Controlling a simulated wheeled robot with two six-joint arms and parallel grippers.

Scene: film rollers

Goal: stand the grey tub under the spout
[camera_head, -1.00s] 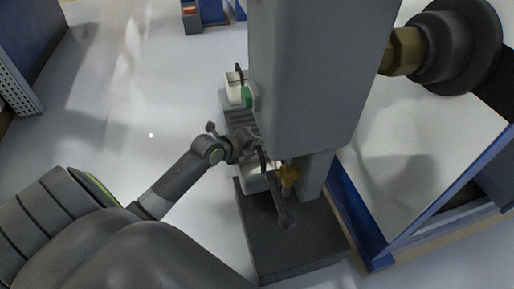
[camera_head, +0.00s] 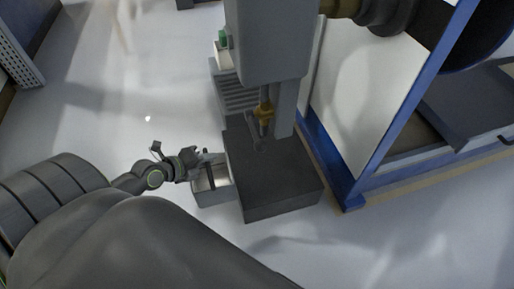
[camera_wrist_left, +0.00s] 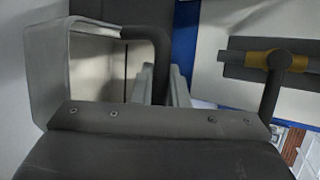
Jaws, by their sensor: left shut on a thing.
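The grey tub (camera_head: 212,195) is an open box with pale inner walls. It is beside the left side of the dark block, not under the spout; its height above the floor is hard to tell. My left gripper (camera_head: 207,160) is shut on the tub, at its dark bar-like handle. In the left wrist view the tub (camera_wrist_left: 45,75) shows at the left, and the gripper's fingers (camera_wrist_left: 170,85) close by its dark handle (camera_wrist_left: 150,45). The brass spout (camera_head: 265,112) hangs under the grey column, above the dark block (camera_head: 280,185). My right gripper is not in view.
The tall grey column (camera_head: 265,45) rises behind the block. A blue-framed bench (camera_head: 350,190) stands close on the right. A ribbed grey part (camera_head: 235,95) sits behind the block. The pale floor (camera_head: 110,120) is clear on the left.

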